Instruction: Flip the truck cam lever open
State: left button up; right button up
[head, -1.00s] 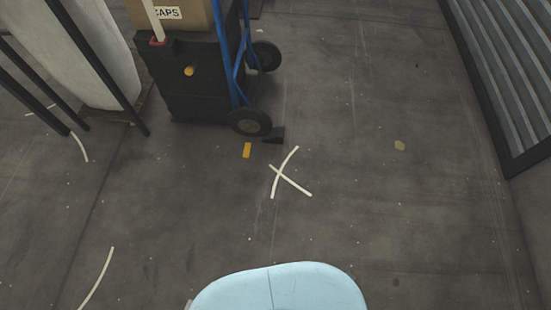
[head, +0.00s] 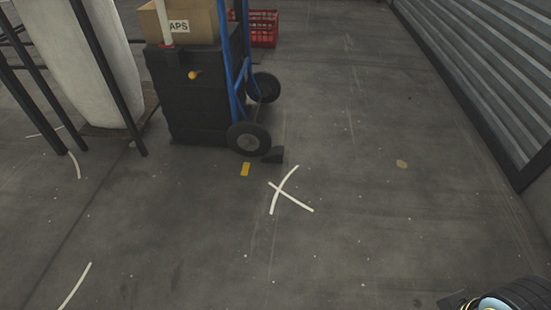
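The blue hand truck (head: 241,92) stands at the upper left of the head view, on black wheels. Its load is a black case or stack (head: 190,108) with a cardboard box (head: 205,22) on top, partly lettered "APS". A white strap (head: 162,20) runs down the box to a small red part (head: 166,46) on the black top. A round yellow knob (head: 193,75) sits on the black front. The cam lever is too small to make out for certain.
A black wedge (head: 273,155) sits by the near wheel. A red crate (head: 264,28) stands behind the truck. The floor with a white cross (head: 288,197) is clear.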

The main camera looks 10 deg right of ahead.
aim_at(193, 75)
jog(key=i+l, duration=0.2)
jog(key=i, duration=0.2)
jog(key=i+l+u, duration=0.1)
jog(key=i, duration=0.3)
jog(key=i+l, duration=0.3)
jog(key=i+u, duration=0.05)
jog(key=i, duration=0.05)
